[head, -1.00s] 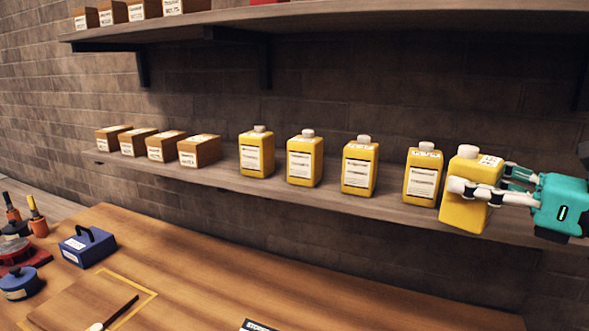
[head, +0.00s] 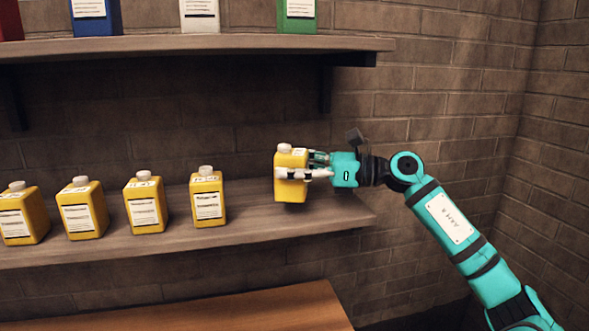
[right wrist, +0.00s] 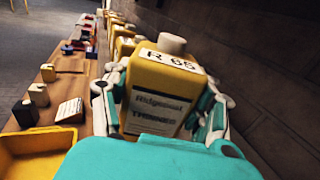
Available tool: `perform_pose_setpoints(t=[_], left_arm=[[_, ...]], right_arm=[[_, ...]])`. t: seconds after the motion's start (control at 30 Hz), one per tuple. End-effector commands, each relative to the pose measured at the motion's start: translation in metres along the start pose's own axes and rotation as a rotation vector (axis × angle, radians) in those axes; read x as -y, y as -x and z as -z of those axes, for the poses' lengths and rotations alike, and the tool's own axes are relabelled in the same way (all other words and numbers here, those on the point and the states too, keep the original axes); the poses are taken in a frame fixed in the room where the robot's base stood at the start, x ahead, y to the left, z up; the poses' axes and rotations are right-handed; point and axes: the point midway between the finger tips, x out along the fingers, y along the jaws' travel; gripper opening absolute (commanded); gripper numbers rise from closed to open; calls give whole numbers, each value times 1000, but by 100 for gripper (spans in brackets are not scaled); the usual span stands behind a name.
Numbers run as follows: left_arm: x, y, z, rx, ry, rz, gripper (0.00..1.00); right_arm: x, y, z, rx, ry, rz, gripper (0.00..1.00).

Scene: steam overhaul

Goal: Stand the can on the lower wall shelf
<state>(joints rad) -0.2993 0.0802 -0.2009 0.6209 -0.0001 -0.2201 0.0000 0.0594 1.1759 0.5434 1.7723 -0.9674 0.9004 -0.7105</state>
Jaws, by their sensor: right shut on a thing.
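The yellow can (head: 290,178) with a white cap is upright in my right gripper (head: 313,174), above the right end of the lower wall shelf (head: 250,222). Its base is close to the shelf board; I cannot tell whether it touches. The right wrist view shows the can (right wrist: 160,95) with the label "R 65" on top, between the two fingers of my right gripper (right wrist: 165,100). The fingers are shut on its sides. My left gripper is not in view.
Several similar yellow cans stand in a row to the left; the nearest can (head: 207,197) is separated by a gap. The upper shelf (head: 200,45) holds coloured containers overhead. A wooden bench (head: 260,310) lies below. A yellow tray (right wrist: 35,150) shows in the right wrist view.

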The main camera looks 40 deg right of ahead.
Motion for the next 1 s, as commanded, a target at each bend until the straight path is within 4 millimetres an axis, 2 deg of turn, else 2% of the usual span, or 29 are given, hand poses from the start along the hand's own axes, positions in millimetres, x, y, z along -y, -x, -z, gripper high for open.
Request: perform_pose_setpoints(t=[0.03, 0.2, 0.43, 0.87, 0.9, 1.0], left_arm=[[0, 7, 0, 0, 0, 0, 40], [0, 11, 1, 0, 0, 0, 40], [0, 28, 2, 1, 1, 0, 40], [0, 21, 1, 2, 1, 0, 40], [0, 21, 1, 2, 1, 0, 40], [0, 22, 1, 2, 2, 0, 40]], right_arm=[[8, 2, -5, 5, -2, 2, 12], [18, 5, 2, 2, -1, -1, 12], [17, 5, 30, 3, -2, -1, 12], [17, 5, 40, 2, 3, -1, 12], [17, 5, 41, 0, 2, -1, 58], [17, 5, 40, 0, 2, -1, 72]])
